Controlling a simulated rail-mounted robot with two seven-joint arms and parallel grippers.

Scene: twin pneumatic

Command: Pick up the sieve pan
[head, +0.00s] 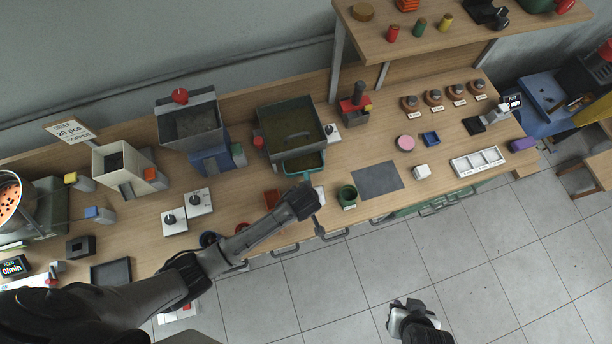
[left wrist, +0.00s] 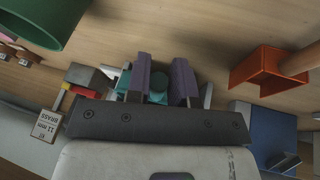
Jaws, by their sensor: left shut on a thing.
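The sieve pan, a teal tray (head: 303,163), sits at the front of a large dark square sieve box (head: 291,127) in the head view, partly under it. My left gripper (head: 310,190) is at the pan's near side, over the front of the bench. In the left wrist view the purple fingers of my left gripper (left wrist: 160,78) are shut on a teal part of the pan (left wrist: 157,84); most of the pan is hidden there. My right gripper (head: 397,312) hangs over the floor, away from the bench; its finger opening is unclear.
A dark green cup (head: 347,196) stands right of my left gripper, beside a grey mat (head: 377,180). An orange-red bin (left wrist: 268,71) stands close by in the left wrist view. A hopper (head: 190,122) stands left of the sieve box. The floor in front is clear.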

